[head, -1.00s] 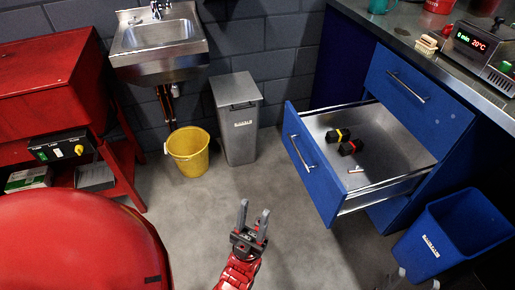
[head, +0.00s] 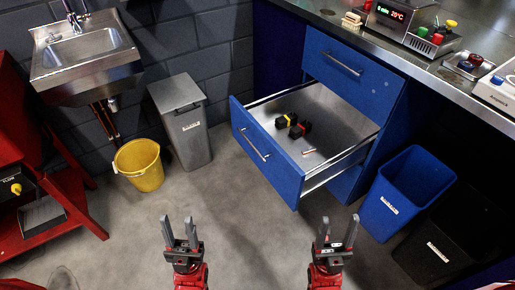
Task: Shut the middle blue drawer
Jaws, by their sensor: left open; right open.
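The middle blue drawer (head: 268,158) is pulled far out of the cabinet under the bench. Its bar handle (head: 254,145) is on the front panel, which faces lower left. Small dark blocks (head: 293,124) with yellow and red bands and a small pale piece lie on its metal floor. My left gripper (head: 180,232) is open and empty, left of and below the drawer front. My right gripper (head: 337,232) is open and empty, below the drawer's near right corner. Neither gripper appears to touch the drawer.
A shut blue drawer (head: 352,68) sits above it. A blue bin (head: 408,195) and a black bin (head: 448,240) stand right of the cabinet. A grey bin (head: 183,125) and a yellow bucket (head: 139,165) stand at the left back. The floor before the drawer is clear.

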